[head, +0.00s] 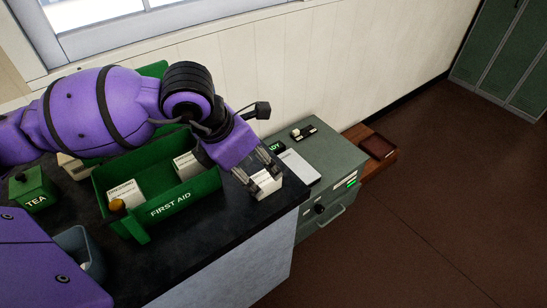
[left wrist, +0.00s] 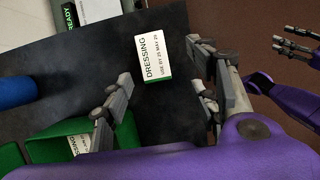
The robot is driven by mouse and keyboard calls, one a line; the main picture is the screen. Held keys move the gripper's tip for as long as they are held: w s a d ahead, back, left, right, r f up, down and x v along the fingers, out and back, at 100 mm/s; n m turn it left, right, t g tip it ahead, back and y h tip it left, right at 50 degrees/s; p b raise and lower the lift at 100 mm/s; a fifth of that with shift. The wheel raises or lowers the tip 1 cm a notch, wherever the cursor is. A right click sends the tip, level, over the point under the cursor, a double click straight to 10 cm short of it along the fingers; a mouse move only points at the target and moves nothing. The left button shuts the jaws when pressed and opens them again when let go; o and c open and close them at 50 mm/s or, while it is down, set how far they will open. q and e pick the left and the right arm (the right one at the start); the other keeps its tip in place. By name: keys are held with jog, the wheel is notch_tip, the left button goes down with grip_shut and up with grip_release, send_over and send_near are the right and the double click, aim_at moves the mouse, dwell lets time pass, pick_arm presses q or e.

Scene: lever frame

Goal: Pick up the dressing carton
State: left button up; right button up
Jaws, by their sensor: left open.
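A white dressing carton (head: 268,187) with a green end stands on the dark counter near its right edge. In the left wrist view its label (left wrist: 153,58) reads DRESSING with a use-by date. My left gripper (head: 260,179) is open just above the carton. In the left wrist view the fingertips (left wrist: 158,62) lie on either side of it; I cannot tell whether they touch it. My right gripper (left wrist: 288,38) shows at the upper right of the left wrist view, its fingers apart and empty, away from the carton.
A green FIRST AID box (head: 172,208) holding white cartons stands left of the gripper. A green TEA tin (head: 36,190) is at the far left. A grey-green cabinet (head: 335,160) with a white card (head: 299,167) on top stands beyond the counter's right end.

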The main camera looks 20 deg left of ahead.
aim_at(264, 177)
pick_arm(q)
jog(key=shift+w+a, duration=0.15)
jog(key=shift+w, duration=0.3)
jog(key=shift+w+f, duration=0.2)
jog(key=shift+x, duration=0.85)
jog(key=shift+s+f, duration=0.15)
jog(key=shift+f, duration=0.2)
jog(key=x, duration=0.4)
jog(key=shift+r, duration=0.15)
jog(key=shift+w+d+f, duration=0.2)
jog(key=shift+w+f, duration=0.05)
jog(key=shift+f, duration=0.1)
pick_arm(e)
jog(key=shift+s, duration=0.35)
pick_arm(q)
jog(key=shift+s, duration=0.1)
jog(key=shift+c, duration=0.5)
jog(key=c, duration=1)
pick_arm(e)
jog(key=shift+s+d, duration=0.1)
